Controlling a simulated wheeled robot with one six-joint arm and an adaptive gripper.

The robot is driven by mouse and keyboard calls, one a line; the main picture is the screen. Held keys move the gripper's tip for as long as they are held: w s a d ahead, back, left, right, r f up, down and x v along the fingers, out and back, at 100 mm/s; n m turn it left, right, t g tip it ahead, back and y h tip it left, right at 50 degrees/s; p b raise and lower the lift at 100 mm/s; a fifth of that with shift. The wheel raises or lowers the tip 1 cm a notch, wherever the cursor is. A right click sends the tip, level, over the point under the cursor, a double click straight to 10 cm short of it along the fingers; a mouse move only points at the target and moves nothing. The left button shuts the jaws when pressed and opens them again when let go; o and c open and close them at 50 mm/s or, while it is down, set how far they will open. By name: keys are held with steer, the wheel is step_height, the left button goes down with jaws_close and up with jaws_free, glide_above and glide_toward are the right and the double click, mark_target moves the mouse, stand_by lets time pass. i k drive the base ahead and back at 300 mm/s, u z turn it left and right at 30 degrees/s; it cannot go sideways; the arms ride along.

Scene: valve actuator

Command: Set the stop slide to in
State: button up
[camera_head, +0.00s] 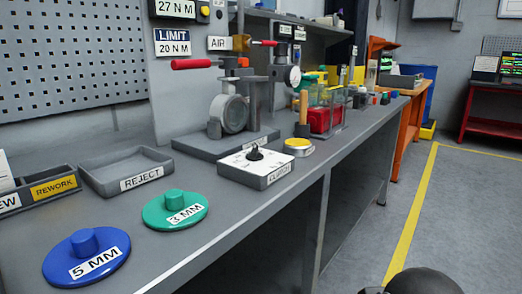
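No part in view is marked as the stop slide, and I cannot tell which piece it is or how it is set. A grey fixture (234,112) with a round, ring-faced body stands on a flat base on the bench. Near its top is a lever with a red handle (190,64), pointing left. In front of the fixture is a white-topped box (257,170) with a black knob (255,153) and a front label too small to read surely. My gripper is not in view; only a dark rounded part, probably mine, shows at the bottom right edge.
The grey bench (235,204) holds a blue 5 MM disc (112,262), a green 3 MM disc (160,217), a REJECT tray (92,175) and a REWORK bin (77,182). A yellow-rimmed round item (298,150) sits right of the box. Open floor (470,220) lies right.

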mark_target(243, 63)
steer(key=u, duration=0.45)
steer(key=k, duration=1.1)
steer(key=z, duration=0.45)
steer(key=i, duration=1.55)
steer(key=u, duration=0.8)
steer(key=i, duration=0.55)
steer(key=z, duration=0.1)
